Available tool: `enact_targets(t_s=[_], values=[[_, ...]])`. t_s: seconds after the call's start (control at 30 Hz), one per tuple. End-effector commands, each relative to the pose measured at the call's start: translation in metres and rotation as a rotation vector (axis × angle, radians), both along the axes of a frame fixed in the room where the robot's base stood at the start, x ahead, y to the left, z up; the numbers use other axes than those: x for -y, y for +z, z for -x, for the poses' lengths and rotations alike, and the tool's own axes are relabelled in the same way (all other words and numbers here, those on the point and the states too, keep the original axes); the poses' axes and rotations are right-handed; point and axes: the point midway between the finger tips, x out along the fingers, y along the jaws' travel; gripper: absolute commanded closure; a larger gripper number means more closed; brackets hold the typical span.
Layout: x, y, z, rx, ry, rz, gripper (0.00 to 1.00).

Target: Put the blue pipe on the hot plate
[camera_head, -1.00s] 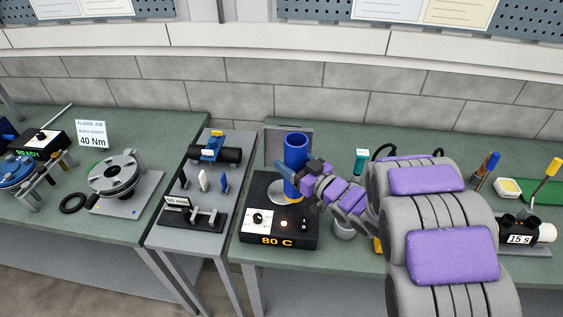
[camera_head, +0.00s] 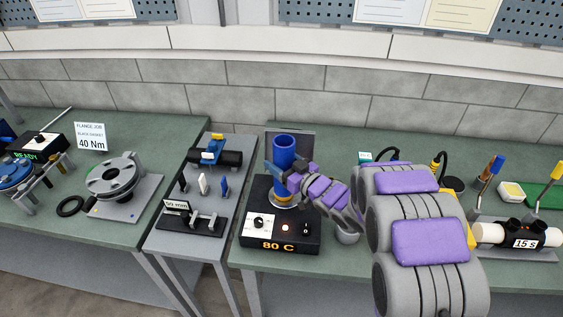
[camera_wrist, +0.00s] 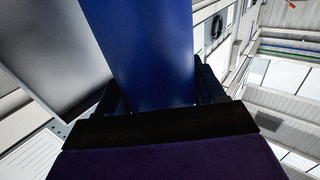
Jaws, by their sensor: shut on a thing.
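The blue pipe (camera_head: 284,154) stands upright over the round silver plate of the hot plate (camera_head: 282,203). Its lower end appears to be on or just above that plate; I cannot tell if it touches. The hot plate is a black box with an orange "80 C" readout, a lit light and a knob. My gripper (camera_head: 279,177) is shut on the pipe from the right side, around its lower-middle part. In the wrist view the blue pipe (camera_wrist: 155,55) rises between the fingers, which are partly hidden behind it.
A grey upright panel (camera_head: 304,146) stands close behind the pipe. A clamp stand with a blue-topped black pipe (camera_head: 215,157) is on the bench to the left. A "15 S" pipe fixture (camera_head: 520,236) and brushes are at the right. My arm covers the bench right of the hot plate.

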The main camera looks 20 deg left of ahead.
Motion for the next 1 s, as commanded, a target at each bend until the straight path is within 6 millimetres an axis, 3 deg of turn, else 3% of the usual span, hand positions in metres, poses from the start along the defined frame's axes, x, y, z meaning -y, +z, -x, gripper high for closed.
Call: enact_targets(t_s=[0.07,0.1,0.33,0.67,0.77,1.0], values=[[0.001,-0.001,0.0,0.0,-0.001,-0.001,0.73],[0.001,-0.001,0.0,0.001,-0.001,-0.002,0.29],[0.002,0.0,0.0,0.0,0.0,-0.002,0.07],[0.003,0.001,0.0,-0.001,-0.001,0.0,0.06],[0.014,0.001,0.006,-0.001,-0.001,0.0,0.06],[0.058,0.002,0.027,-0.001,-0.004,0.0,0.06]])
